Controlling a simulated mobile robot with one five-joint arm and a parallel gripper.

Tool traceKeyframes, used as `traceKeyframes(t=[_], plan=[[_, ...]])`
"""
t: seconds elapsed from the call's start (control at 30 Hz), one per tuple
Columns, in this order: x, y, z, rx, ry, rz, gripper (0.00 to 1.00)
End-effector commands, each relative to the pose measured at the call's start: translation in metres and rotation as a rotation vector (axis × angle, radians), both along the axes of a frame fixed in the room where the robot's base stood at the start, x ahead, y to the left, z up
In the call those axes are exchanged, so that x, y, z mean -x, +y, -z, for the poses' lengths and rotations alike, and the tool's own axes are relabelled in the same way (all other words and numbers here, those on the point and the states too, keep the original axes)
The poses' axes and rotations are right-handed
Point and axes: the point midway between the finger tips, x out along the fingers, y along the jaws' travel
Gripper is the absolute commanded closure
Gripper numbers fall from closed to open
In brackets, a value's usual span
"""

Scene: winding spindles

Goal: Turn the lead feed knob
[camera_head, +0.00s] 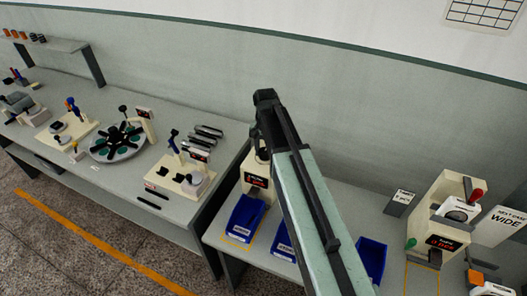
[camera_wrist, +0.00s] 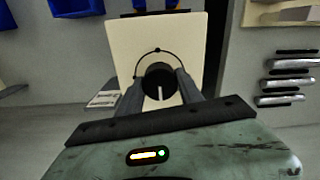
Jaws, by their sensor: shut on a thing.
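A round black knob (camera_wrist: 158,76) with a white pointer line sits on a cream panel (camera_wrist: 125,45) in the wrist view. Its line points down in the picture. A thin dark arc with small dots runs around its upper side. My gripper (camera_wrist: 159,86) is shut on the knob, one finger on each side. In the head view, a cream machine (camera_head: 248,184) with a red display stands partly behind my arm. The knob and my fingertips cannot be made out there. No label for the knob is readable.
Blue bins (camera_head: 245,217) stand in front of the machine on the lower bench. Metal rods (camera_wrist: 285,83) lie to the right in the wrist view. Another cream machine (camera_head: 448,215) stands at the right. The left bench holds a round turntable (camera_head: 118,142) and several devices.

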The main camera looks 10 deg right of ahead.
Motion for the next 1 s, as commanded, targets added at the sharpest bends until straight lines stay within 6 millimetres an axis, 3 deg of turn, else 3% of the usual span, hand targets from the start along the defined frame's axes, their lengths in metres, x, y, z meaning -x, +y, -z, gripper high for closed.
traceKeyframes(t=[0.3, 0.33, 0.4, 0.77, 1.0], plan=[[-0.001, 0.001, 0.000, -0.002, -0.002, 0.000, 0.97], [-0.001, 0.001, 0.000, -0.002, -0.002, 0.000, 0.51], [-0.001, 0.001, 0.000, -0.002, -0.002, 0.000, 0.35], [0.000, 0.000, -0.003, -0.001, 0.000, 0.000, 0.35], [-0.001, 0.000, -0.036, -0.001, 0.000, 0.000, 0.35]])
